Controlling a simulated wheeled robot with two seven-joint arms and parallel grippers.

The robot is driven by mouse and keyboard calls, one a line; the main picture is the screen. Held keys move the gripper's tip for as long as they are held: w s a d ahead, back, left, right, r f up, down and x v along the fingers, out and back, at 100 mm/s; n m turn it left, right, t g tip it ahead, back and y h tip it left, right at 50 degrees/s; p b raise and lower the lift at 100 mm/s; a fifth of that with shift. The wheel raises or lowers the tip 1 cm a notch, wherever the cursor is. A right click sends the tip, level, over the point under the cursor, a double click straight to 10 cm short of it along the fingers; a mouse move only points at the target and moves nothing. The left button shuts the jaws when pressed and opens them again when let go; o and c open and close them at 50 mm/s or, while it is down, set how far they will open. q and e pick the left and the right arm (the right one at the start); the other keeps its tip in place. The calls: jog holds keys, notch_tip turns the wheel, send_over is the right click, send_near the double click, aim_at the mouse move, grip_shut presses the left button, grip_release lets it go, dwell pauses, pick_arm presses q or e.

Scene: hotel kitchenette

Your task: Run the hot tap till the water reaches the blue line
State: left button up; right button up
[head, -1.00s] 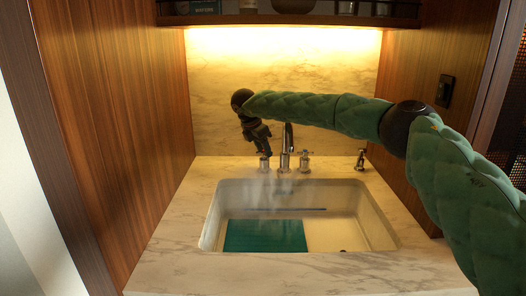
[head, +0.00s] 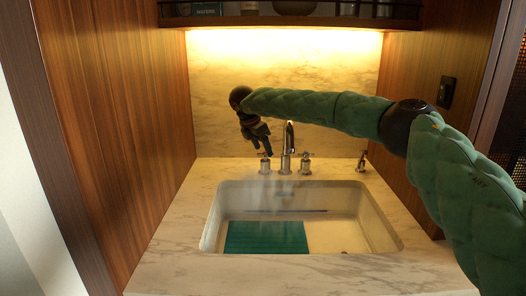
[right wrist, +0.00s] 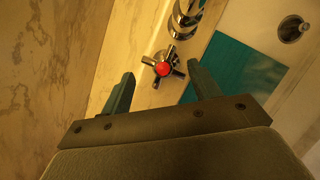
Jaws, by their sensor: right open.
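The chrome tap (head: 288,146) stands behind the sink (head: 212,228), with a cross handle on each side. The left handle (head: 264,163) has a red centre, which shows in the right wrist view (right wrist: 163,69). My right gripper (head: 262,149) is open just above this handle. In the wrist view its two fingers stand apart on either side of the handle. Whitish haze, like steam, hangs under the spout over the sink. A thin dark line (head: 285,211) crosses the sink's back wall; I cannot tell if it is blue. The water level is not clear. My left gripper is not seen.
A teal panel or mat (head: 265,237) lies in the sink. The right handle (head: 305,164) and a small chrome fitting (head: 362,162) stand to the right. Wooden walls close both sides, and a shelf (head: 290,21) hangs above.

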pick_arm(q)
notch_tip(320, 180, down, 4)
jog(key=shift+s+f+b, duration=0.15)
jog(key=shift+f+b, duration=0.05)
jog(key=shift+b, duration=0.15)
pick_arm(e)
jog(key=v, duration=0.6)
jog(key=shift+a, duration=0.1)
